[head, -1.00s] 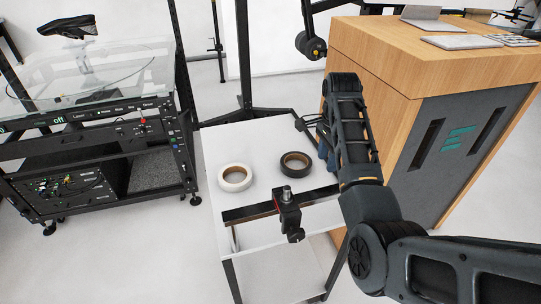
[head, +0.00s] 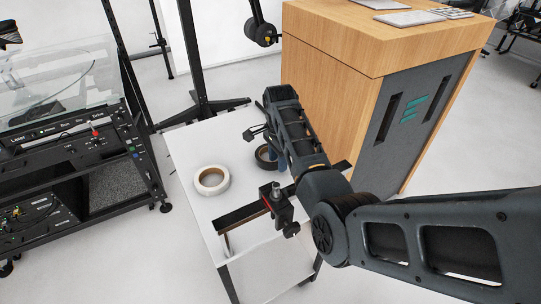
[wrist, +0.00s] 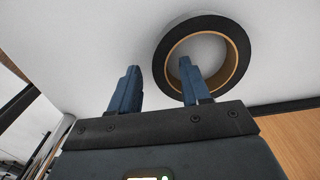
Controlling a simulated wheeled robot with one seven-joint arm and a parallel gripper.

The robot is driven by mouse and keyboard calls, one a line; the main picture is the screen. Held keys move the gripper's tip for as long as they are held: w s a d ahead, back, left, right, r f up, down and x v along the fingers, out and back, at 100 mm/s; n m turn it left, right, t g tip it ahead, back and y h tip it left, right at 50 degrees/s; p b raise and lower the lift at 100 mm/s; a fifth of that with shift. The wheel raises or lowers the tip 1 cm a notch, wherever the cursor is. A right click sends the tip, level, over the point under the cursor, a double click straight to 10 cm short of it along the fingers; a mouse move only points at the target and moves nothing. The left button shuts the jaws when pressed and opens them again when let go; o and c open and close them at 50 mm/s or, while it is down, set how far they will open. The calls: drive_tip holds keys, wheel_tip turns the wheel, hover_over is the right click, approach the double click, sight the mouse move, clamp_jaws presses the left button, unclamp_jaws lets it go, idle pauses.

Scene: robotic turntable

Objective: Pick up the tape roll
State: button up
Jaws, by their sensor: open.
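A black tape roll with a tan core (head: 262,163) lies flat on the small white table (head: 188,147), partly hidden behind my arm in the head view. The same black roll fills the upper right of the wrist view (wrist: 243,52). A white tape roll (head: 216,191) lies flat to its left. My gripper (wrist: 158,63) is open with nothing held between its blue fingers. In the wrist view, its left finger shows outside the ring and its right finger overlaps the ring's hole. I cannot tell how deep the fingertips reach.
A dark bar with a clamp (head: 278,205) runs along the table's near side. A wooden cabinet (head: 330,75) stands close on the right. A black equipment rack (head: 80,140) stands left. A black stand (head: 200,90) rises behind the table.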

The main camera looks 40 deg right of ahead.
drive_tip(key=shift+f, duration=0.2)
clamp_jaws()
idle(0.3)
